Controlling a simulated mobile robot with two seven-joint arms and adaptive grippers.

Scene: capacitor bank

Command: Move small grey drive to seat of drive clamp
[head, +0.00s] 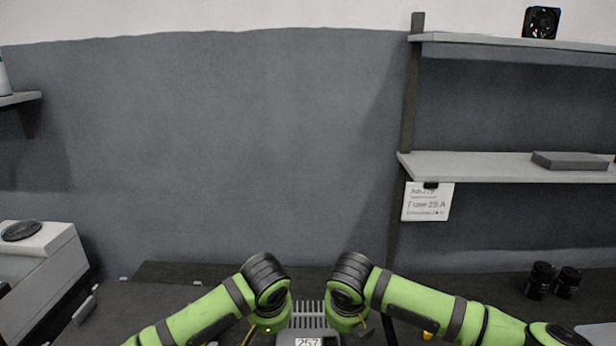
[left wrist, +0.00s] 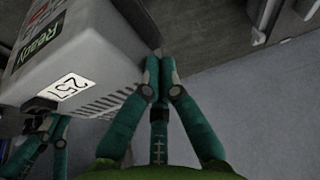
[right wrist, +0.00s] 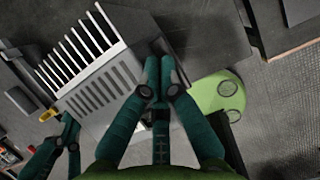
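A grey finned unit (head: 308,318) stands between my two grippers at the bottom of the head view, with a "257" label. It fills the left of the left wrist view (left wrist: 88,50), with a "Ready" display, and its fins show in the right wrist view (right wrist: 95,85). I take it to be the grey drive. My left gripper (left wrist: 160,62) and right gripper (right wrist: 158,65) have their fingers together, at opposite sides of the unit. Nothing shows between either pair of fingertips. Whether they touch the unit is unclear. I cannot identify the drive clamp or its seat.
A flat grey box (head: 572,161) lies on the right shelf (head: 480,167), above a hanging sign (head: 427,202). A fan (head: 540,22) stands on the top shelf. Two black cylinders (head: 541,280) stand at the right. A pale cabinet (head: 45,262) is at the left.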

